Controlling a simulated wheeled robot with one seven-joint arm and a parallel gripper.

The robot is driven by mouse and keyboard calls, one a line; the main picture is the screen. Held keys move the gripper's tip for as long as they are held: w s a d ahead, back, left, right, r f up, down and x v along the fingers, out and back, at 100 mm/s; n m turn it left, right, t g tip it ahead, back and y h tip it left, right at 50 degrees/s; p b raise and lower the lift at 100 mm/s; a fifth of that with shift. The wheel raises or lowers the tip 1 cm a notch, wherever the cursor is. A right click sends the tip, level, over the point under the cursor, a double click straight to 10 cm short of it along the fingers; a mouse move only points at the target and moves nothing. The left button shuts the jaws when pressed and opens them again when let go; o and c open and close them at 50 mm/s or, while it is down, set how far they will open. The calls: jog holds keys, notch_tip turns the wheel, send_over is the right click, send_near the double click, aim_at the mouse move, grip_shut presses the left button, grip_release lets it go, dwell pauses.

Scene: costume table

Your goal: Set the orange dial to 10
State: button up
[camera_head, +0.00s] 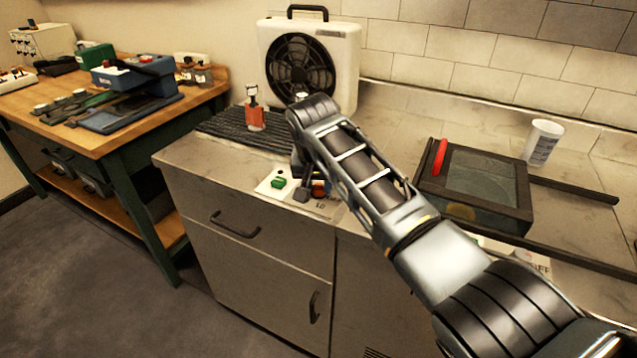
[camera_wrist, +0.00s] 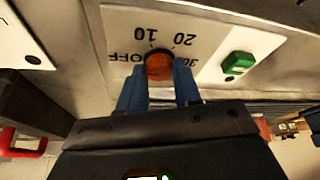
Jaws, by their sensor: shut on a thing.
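The orange dial (camera_wrist: 158,66) sits on a white panel (camera_wrist: 205,62) marked OFF, 10, 20 and 30, which reads upside down in the wrist view. My gripper (camera_wrist: 159,84) has its two blue fingers on either side of the dial, shut on it. A dark mark shows at the dial's edge on the numbers' side, near 10 and 20; its exact setting is hard to read. In the head view the orange dial (camera_head: 319,188) is partly hidden by my gripper (camera_head: 309,193) at the counter's front edge.
A green button (camera_wrist: 238,63) is beside the dial. On the counter are a fan (camera_head: 304,62), an orange bottle (camera_head: 254,116) on a ribbed black mat, a dark lidded box (camera_head: 477,187) with a red handle, and a white cup (camera_head: 542,142). A wooden workbench (camera_head: 196,98) stands left.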

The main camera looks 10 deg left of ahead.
jog(key=shift+a, duration=0.1)
jog(key=m+h, duration=0.1)
jog(key=m, duration=0.2)
jog(key=shift+a+b, duration=0.15)
jog(key=shift+b, duration=0.15)
jog(key=m+b, duration=0.1)
jog(key=m+h, duration=0.1)
jog(key=m, duration=0.1)
jog(key=shift+f+g+b, duration=0.2)
jog(key=shift+g+b, duration=0.1)
jog(key=shift+b, duration=0.1)
jog(key=m+b, duration=0.2)
jog(key=m+g+h+b, duration=0.1)
jog(key=b, duration=0.1)
jog(key=shift+w+a+m+b, duration=0.15)
jog(key=shift+m+b, duration=0.2)
jog(key=shift+m, duration=0.05)
jog(key=shift+r+m+g+h+b, duration=0.1)
jog(key=shift+m+g+h+b, duration=0.2)
jog(key=shift+m+b, duration=0.65)
jog(key=shift+r, duration=0.1)
jog(key=o, duration=1)
jog(key=shift+o, duration=0.2)
